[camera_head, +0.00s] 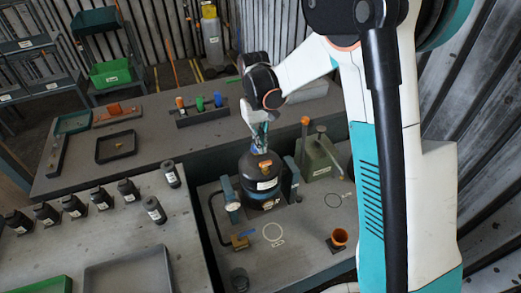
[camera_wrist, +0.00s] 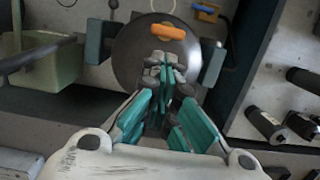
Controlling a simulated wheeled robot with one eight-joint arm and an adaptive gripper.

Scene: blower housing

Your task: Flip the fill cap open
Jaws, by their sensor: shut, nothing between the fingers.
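A dark round housing (camera_head: 262,183) with white labels stands upright between two grey-blue side blocks. The wrist view looks down on its round top (camera_wrist: 130,55). An orange bar-shaped piece (camera_head: 266,163) sits on the housing's top near the rim, also in the wrist view (camera_wrist: 168,32); it may be the fill cap, but I cannot tell. My gripper (camera_head: 261,149) points down at the housing top. In the wrist view my gripper (camera_wrist: 166,68) has its fingers together and empty, just beside the orange piece. Whether the fingertips touch the top is unclear.
A green-grey tank (camera_head: 318,160) with an orange-topped post stands right of the housing. Several dark labelled bottles (camera_head: 74,206) stand on the left table, near a grey tray (camera_head: 130,275).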

